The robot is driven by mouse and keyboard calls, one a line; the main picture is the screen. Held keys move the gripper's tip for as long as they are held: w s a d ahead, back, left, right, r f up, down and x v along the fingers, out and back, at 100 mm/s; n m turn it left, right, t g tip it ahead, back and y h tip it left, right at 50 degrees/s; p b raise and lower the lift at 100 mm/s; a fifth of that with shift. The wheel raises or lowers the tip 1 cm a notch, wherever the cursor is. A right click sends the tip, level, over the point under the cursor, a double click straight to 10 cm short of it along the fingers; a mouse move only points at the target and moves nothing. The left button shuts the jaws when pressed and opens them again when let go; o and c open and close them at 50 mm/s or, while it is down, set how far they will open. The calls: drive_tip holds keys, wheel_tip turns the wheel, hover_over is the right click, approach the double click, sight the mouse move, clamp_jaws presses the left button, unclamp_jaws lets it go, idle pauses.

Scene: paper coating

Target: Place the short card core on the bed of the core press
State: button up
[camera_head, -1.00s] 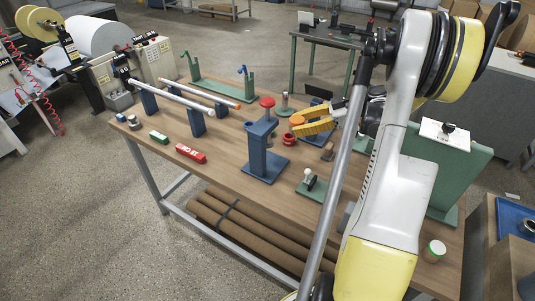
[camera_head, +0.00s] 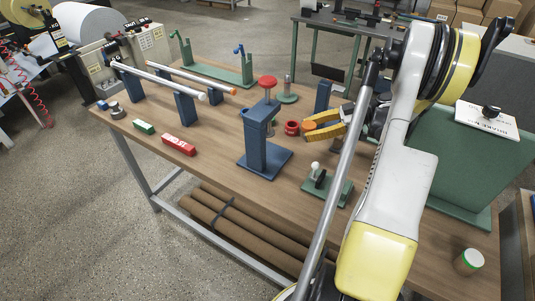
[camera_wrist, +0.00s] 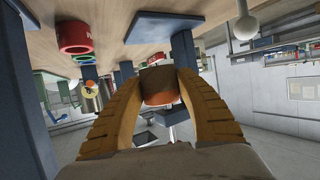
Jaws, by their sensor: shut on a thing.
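My gripper (camera_head: 318,127) has its yellow fingers shut on a short brown card core, whose orange-brown end (camera_wrist: 165,97) shows between the fingers in the wrist view. The core is held above the wooden table; its far side is hidden. A blue stand (camera_head: 256,145) on a flat base plate is to the left of my gripper in the head view, with a red knob (camera_head: 267,82) at its top. This looks like the core press, but I cannot tell for sure; its bed is not clearly seen. The core and the stand are apart.
A red ring (camera_head: 291,127) is just left of my fingertips; it also shows in the wrist view (camera_wrist: 75,37). A blue post (camera_head: 323,97) stands behind. A green base with a white ball (camera_head: 315,165) is in front. Red (camera_head: 179,145) and green (camera_head: 143,126) blocks lie left.

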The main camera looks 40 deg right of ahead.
drive_tip(key=b, duration=0.2)
approach(268, 154)
drive_tip(key=w+a+b, duration=0.1)
drive_tip(key=a, duration=0.1)
drive_tip(key=w+a+b, duration=0.2)
drive_tip(key=shift+w+a+b, duration=0.65)
drive_tip(key=shift+w+a, duration=0.8)
drive_tip(key=shift+a, duration=0.1)
drive_tip(key=shift+w+a+f, duration=0.15)
drive_tip(key=shift+f, duration=0.05)
drive_tip(key=shift+f+b, duration=0.3)
drive_tip(key=shift+b, duration=0.2)
drive_tip(key=shift+f, duration=0.1)
drive_tip(key=o, duration=1)
